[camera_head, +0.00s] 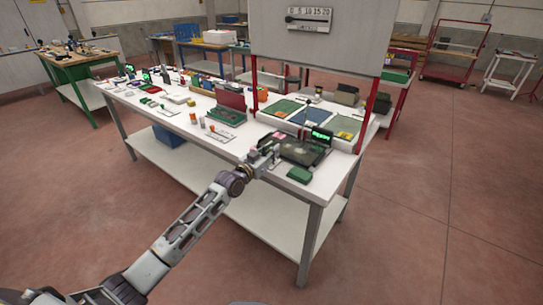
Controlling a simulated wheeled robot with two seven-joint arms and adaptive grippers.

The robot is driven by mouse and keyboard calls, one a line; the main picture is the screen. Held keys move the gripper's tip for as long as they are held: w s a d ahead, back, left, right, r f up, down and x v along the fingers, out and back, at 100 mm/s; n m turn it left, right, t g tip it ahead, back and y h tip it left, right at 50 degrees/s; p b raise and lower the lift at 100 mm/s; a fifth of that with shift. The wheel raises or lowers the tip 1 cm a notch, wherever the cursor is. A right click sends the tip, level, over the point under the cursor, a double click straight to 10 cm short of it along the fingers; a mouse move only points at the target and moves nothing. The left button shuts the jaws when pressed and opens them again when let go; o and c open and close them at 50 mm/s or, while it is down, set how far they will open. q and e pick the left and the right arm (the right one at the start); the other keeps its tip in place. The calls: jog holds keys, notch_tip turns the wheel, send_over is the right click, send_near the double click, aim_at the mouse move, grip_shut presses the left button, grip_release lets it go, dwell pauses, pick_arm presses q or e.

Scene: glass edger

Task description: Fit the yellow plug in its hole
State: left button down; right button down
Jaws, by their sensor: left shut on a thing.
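My left arm comes in from the lower left, and its gripper (272,152) is over the near edge of the white workbench (262,170). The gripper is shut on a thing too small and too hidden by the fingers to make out. It is at the left side of a dark tray-like panel (300,152) on the bench. I cannot pick out the yellow plug or its hole for certain at this size. My right gripper is not in view.
A small green block (299,175) lies at the bench's near corner. A lit green display (321,135) stands behind the panel. An open red case (231,101) and several small items fill the bench to the left. A grey board (320,45) hangs above on red posts.

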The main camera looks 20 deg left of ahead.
pick_arm(q)
jog(key=shift+f, duration=0.85)
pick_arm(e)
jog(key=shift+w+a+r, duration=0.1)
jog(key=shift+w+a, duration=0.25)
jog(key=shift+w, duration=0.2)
pick_arm(q)
jog(key=shift+f, duration=0.1)
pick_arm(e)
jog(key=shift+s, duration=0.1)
pick_arm(q)
jog(key=c, duration=1.4)
grip_release()
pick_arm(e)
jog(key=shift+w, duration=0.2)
pick_arm(q)
jog(key=shift+r, duration=0.2)
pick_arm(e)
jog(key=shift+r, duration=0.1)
